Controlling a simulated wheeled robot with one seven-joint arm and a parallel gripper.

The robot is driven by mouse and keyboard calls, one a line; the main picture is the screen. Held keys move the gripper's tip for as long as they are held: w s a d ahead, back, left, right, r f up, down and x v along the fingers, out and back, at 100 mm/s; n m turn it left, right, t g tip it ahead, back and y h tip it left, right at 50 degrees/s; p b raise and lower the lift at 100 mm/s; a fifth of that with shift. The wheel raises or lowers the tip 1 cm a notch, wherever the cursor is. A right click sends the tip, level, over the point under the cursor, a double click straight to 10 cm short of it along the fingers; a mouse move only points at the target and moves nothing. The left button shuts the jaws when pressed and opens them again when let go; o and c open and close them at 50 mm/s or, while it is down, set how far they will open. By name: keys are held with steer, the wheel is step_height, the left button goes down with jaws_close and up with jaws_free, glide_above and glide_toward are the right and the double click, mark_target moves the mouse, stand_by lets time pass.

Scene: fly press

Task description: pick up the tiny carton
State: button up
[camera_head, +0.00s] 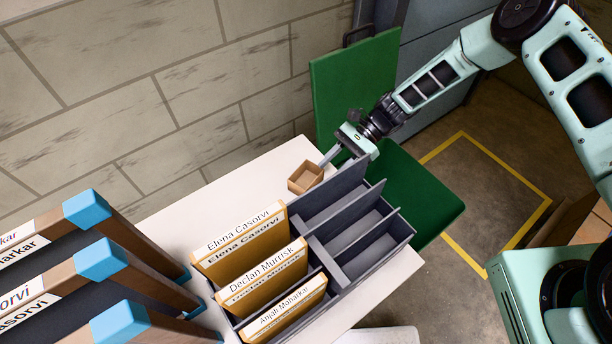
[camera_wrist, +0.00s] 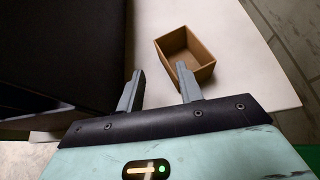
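The tiny carton (camera_head: 305,177) is a small open-topped brown box on the white table, near its back edge and behind the grey divided rack. My gripper (camera_head: 329,158) is close to the carton's right side in the head view. In the wrist view, my gripper (camera_wrist: 158,80) has its two grey fingers apart with nothing between them. The carton (camera_wrist: 185,53) lies just beyond the right fingertip there, its open top and empty inside showing. Whether that fingertip touches the carton cannot be told.
The grey divided rack (camera_head: 341,272) holds name-labelled folders in its left part; its right compartments are empty. It shows as a dark wall (camera_wrist: 70,60) left of my fingers. A green chair (camera_head: 428,197) stands right of the white table (camera_head: 243,184). Blue-cornered trays (camera_head: 98,259) stand at left.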

mark_target(317, 179)
steer(key=p+x, duration=0.2)
steer(key=x, duration=0.1)
steer(key=p+x, duration=0.1)
steer(key=shift+s+a+r+p, duration=0.1)
steer(key=shift+a+r+p, duration=0.15)
steer(key=shift+a+p, duration=0.15)
steer(key=shift+s+a+f, duration=0.15)
steer(key=shift+a+f, duration=0.15)
steer(key=shift+f, duration=0.05)
jaws_close()
